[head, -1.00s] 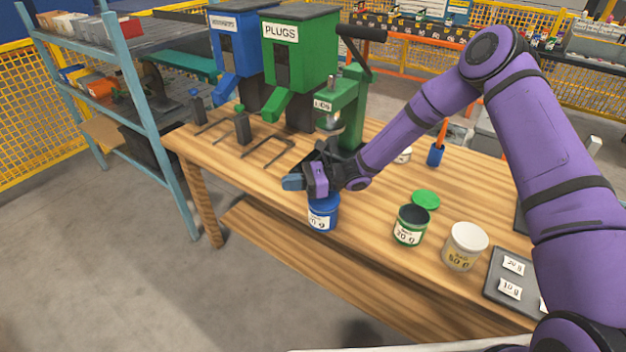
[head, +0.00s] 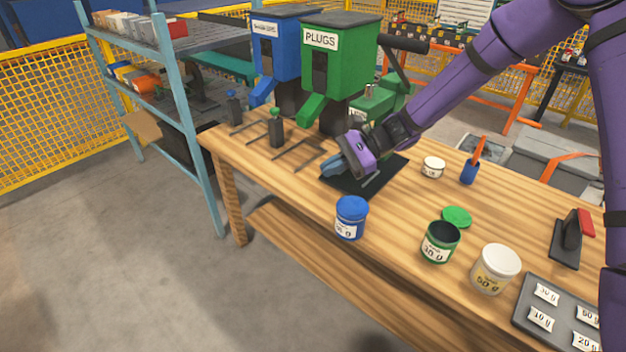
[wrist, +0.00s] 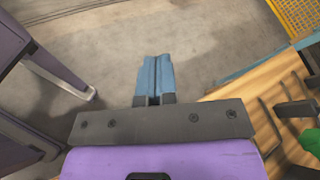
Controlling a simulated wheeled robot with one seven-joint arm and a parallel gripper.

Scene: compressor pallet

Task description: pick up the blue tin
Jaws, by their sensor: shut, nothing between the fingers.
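The blue tin (head: 350,218) stands upright near the front edge of the wooden table, with its blue lid on and a white label facing me. My gripper (head: 331,167) is behind the tin and a little to its left in the head view, above the table and apart from the tin. Its blue fingers are together with nothing between them. In the wrist view the closed fingers (wrist: 155,76) point over the grey floor beyond the table's edge. The tin does not show in the wrist view.
Right of the tin stand an open green tin (head: 440,242), its green lid (head: 457,216), a white tin (head: 495,269) and a label tray (head: 530,318). Behind are a small white tub (head: 433,167), a blue cup (head: 469,173), a black mat (head: 385,178) and the green PLUGS dispenser (head: 322,75).

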